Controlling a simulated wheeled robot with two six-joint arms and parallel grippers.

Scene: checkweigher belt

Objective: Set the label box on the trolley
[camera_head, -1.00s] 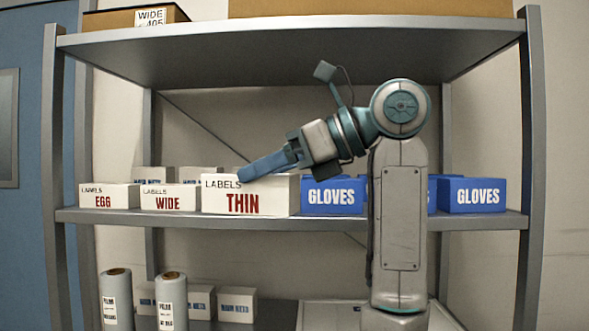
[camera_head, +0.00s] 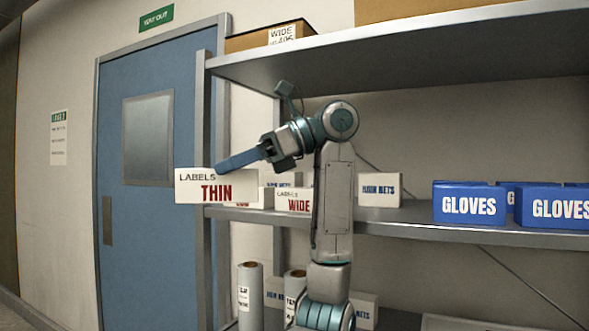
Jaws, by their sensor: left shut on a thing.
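The white label box marked "LABELS THIN" (camera_head: 203,187) is held up in front of the left end of the shelf, over the door's right side in the picture. My left gripper (camera_head: 240,161) is shut on this box, its blue fingers at the box's top right edge. The box looks roughly level. My right gripper is out of view. No trolley shows in the view.
The middle shelf (camera_head: 400,226) bears a "WIDE" labels box (camera_head: 293,199), a white hair-nets box (camera_head: 379,190) and blue gloves boxes (camera_head: 468,204). Film rolls (camera_head: 250,296) stand below. A blue door (camera_head: 150,230) is at the left, with a shelf post (camera_head: 200,130) beside it.

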